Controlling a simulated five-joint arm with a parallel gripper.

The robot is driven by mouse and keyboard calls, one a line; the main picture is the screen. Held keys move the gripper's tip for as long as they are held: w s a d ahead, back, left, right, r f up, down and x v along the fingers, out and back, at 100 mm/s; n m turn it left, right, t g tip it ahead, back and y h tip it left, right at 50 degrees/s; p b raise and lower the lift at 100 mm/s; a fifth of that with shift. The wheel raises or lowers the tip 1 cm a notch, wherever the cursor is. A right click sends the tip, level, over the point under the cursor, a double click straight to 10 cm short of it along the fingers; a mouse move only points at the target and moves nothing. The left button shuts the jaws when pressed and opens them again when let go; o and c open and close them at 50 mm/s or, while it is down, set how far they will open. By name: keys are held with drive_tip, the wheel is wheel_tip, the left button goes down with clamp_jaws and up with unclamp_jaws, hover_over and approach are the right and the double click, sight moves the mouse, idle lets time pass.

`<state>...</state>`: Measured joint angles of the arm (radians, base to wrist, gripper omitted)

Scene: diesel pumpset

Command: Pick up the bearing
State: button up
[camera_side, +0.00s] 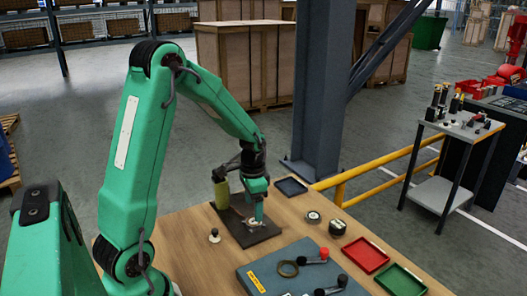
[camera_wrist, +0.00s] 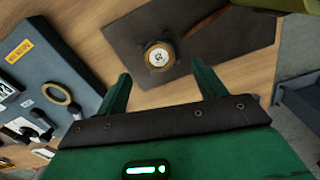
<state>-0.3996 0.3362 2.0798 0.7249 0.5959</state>
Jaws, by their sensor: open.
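A small round part with a tan rim and a pale centre (camera_wrist: 158,57), probably the bearing, lies on a dark brown plate (camera_wrist: 225,35) in the wrist view. My gripper (camera_wrist: 161,72) is open, its two green fingers apart on either side of the part's near edge, with nothing held. In the side view my gripper (camera_side: 259,217) points down over the dark plate (camera_side: 235,218), close to the small round part (camera_side: 252,226), which is partly hidden. Whether the fingers touch it I cannot tell. Another round black and pale part (camera_side: 314,217) lies on the bench to the right.
An olive cylinder (camera_side: 222,195) stands by the plate. Red (camera_side: 365,255) and green (camera_side: 401,280) trays lie right; a dark tray (camera_side: 291,186) lies behind. A small knob-like part (camera_side: 214,236) stands left.

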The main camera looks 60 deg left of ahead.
sight(253, 222)
drive_tip(key=shift+s+f, duration=0.1)
drive_tip(key=shift+f, duration=2.35)
drive_tip(key=shift+c, duration=0.2)
drive_tip(key=c, duration=1.1)
